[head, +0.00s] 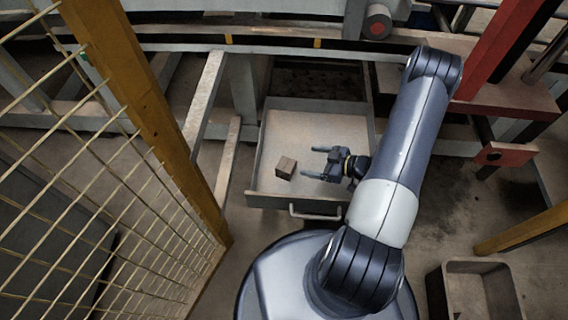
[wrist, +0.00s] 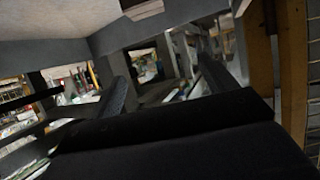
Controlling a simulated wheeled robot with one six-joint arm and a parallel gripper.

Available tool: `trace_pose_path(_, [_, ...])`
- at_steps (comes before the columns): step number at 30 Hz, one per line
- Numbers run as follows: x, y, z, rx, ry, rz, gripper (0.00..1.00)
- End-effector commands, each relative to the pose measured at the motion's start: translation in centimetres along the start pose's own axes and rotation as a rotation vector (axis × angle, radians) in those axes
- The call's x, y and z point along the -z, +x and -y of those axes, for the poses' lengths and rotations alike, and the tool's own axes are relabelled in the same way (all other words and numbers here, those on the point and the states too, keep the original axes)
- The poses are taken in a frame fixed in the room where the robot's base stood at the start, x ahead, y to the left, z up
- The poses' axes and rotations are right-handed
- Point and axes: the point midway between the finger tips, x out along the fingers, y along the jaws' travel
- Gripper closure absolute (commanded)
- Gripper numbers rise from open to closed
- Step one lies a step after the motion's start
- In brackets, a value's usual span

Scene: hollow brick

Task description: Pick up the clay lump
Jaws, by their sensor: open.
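The clay lump (head: 286,167) is a small brown block lying on the floor of an open, pale drawer (head: 300,125). My gripper (head: 308,163) reaches over the drawer from the right, its two fingers pointing left. The fingers are spread apart with nothing between them. The lump sits just left of the fingertips, apart from them in the picture. In the wrist view my gripper (wrist: 160,62) shows two dark fingers apart. A small pale brown block at the top edge there looks like the lump (wrist: 142,9), partly cut off.
The drawer's front wall with its handle (head: 315,213) faces my base. A yellow post (head: 140,100) with wire mesh stands at the left. A grey bin (head: 478,268) is at the lower right. Red beams (head: 500,45) and a bench frame are behind and right.

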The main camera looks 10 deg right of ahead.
Motion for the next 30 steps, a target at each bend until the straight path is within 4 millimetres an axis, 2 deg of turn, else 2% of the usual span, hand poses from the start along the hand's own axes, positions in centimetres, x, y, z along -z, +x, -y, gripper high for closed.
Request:
trace_pose_path(1, [-0.8, 0.3, 0.0, 0.000, 0.000, 0.000, 0.20])
trace_pose_path(18, [-6.0, 2.5, 0.0, 0.000, 0.000, 0.000, 0.20])
trace_pose_path(25, [-6.6, 3.2, 0.0, 0.002, -0.001, 0.000, 0.20])
trace_pose_path(30, [-6.6, 5.5, 0.1, 0.005, -0.002, 0.000, 0.20])
